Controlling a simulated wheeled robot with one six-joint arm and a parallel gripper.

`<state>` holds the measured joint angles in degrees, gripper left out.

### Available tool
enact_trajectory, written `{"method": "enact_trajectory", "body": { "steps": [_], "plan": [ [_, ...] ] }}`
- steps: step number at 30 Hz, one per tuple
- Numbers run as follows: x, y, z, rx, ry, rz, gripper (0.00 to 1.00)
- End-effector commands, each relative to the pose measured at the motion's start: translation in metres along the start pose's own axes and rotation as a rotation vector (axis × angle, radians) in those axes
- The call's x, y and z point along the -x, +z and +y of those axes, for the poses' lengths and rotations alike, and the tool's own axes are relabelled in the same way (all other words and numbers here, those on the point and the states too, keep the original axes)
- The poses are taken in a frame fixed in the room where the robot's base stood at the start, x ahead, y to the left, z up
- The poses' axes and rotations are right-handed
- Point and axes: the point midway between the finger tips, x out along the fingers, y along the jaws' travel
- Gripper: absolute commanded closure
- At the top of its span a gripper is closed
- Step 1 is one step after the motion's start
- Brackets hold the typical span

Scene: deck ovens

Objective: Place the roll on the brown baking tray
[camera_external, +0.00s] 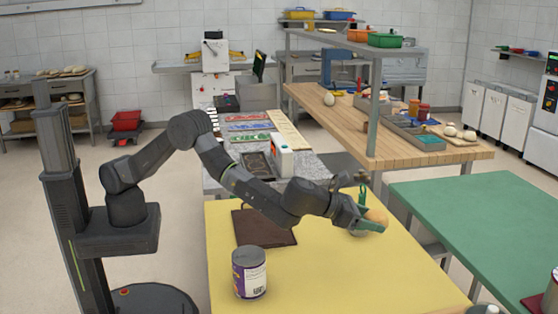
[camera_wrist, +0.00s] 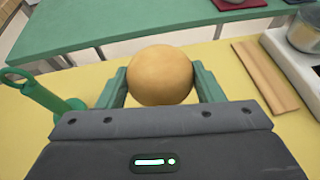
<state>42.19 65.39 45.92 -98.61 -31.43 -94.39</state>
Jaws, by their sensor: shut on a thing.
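My gripper (camera_wrist: 161,85) is shut on the roll (camera_wrist: 161,76), a round golden-brown ball between its two green fingers. In the external view the roll (camera_external: 376,216) is at the end of my arm, over the right part of the yellow table (camera_external: 340,275). I cannot tell exactly how high it is above the table. The brown baking tray (camera_external: 263,229) lies flat on the same table, to the left of my gripper. The visible part of the tray is empty.
A purple and white can (camera_external: 249,273) stands in front of the tray. A green ringed object (camera_wrist: 42,93) stands on the yellow table beside my gripper. A wooden strip (camera_wrist: 262,72) and a metal pot (camera_wrist: 305,32) are at right in the wrist view. A green table (camera_external: 475,215) adjoins.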

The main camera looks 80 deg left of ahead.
Motion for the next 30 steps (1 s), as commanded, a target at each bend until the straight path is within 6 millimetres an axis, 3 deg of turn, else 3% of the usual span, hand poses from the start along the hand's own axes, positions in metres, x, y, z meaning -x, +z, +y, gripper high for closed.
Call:
{"method": "enact_trajectory", "body": {
  "steps": [2, 12, 25, 30],
  "plan": [
    [0.01, 0.025, -0.001, 0.005, -0.003, -0.005, 0.61],
    [0.001, 0.032, 0.05, -0.09, -0.225, -0.001, 0.61],
    [0.01, 0.031, 0.078, -0.154, -0.383, 0.001, 0.61],
    [0.019, 0.026, 0.1, -0.191, -0.472, 0.001, 0.61]
  ]
}}
